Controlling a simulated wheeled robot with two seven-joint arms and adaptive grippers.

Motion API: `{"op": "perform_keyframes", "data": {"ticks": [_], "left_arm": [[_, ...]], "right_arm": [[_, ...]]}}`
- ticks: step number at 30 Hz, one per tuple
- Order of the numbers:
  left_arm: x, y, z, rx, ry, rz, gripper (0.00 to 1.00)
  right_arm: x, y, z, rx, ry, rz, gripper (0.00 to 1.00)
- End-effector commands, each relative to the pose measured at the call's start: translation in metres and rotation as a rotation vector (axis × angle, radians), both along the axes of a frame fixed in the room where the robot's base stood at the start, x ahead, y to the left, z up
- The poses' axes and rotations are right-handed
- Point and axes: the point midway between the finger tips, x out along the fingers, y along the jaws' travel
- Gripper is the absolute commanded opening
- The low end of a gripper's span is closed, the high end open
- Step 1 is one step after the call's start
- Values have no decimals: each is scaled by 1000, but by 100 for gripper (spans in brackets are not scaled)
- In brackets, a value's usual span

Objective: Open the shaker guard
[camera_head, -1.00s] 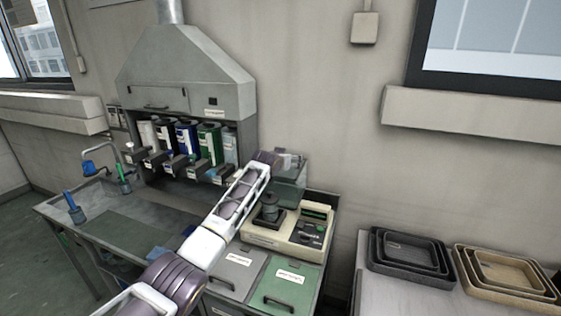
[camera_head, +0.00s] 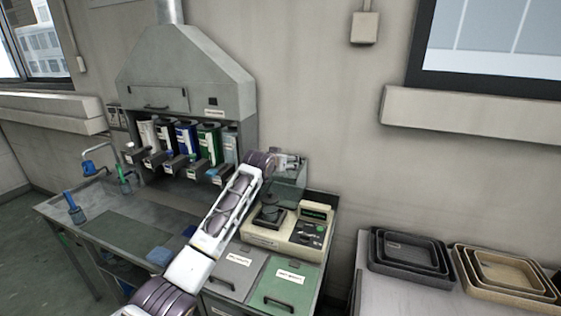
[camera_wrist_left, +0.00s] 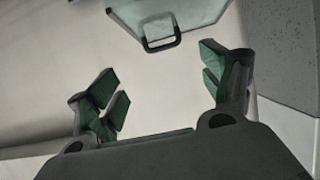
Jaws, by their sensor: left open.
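My right gripper is not in view.
A hood with several coloured containers (camera_head: 186,140) is to the left. Nested trays (camera_head: 408,252) sit on the right bench. The wall is close behind.

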Motion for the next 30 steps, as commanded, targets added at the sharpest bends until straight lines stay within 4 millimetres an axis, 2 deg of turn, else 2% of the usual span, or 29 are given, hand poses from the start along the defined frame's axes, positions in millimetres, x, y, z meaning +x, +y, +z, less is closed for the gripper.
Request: {"op": "perform_keyframes", "data": {"ticks": [13,27,30], "left_arm": [[-24,7,11,-1,-2,0,80],[-28,9,13,-1,-3,0,80],[-28,9,13,-1,-2,0,67]], "right_arm": [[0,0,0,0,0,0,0],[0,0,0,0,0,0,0],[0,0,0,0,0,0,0]]}}
